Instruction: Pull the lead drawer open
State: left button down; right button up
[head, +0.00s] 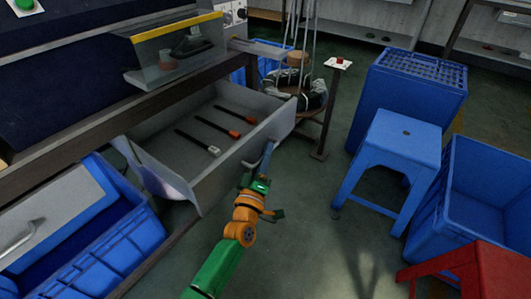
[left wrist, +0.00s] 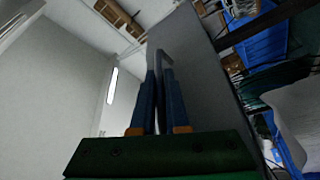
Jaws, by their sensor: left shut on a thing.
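The lead drawer (head: 241,163) is a grey, open-topped box pulled out from under the bench in the head view. Three dark leads lie inside: two with orange ends (head: 234,134) and one with a white end (head: 213,150). My left gripper (head: 266,158) is at the drawer's front, its arm coming from below. In the left wrist view the blue fingers (left wrist: 165,85) are close together on a thin grey handle (left wrist: 162,57) at the drawer's front panel (left wrist: 190,60). The exact contact is partly hidden by the fingers. My right gripper does not show.
A blue crate (head: 105,262) stands at the lower left. A small stand with a red button (head: 339,62) is beyond the drawer. Floor between drawer and stools is clear.

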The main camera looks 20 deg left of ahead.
pick_arm(q)
jog(key=c, duration=1.2)
grip_release()
jog(key=shift+s, duration=0.1)
jog(key=p+v, duration=0.1)
jog(key=v, duration=0.6)
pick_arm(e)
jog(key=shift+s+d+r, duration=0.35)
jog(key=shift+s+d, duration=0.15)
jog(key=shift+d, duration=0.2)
pick_arm(q)
jog(key=shift+f, duration=0.1)
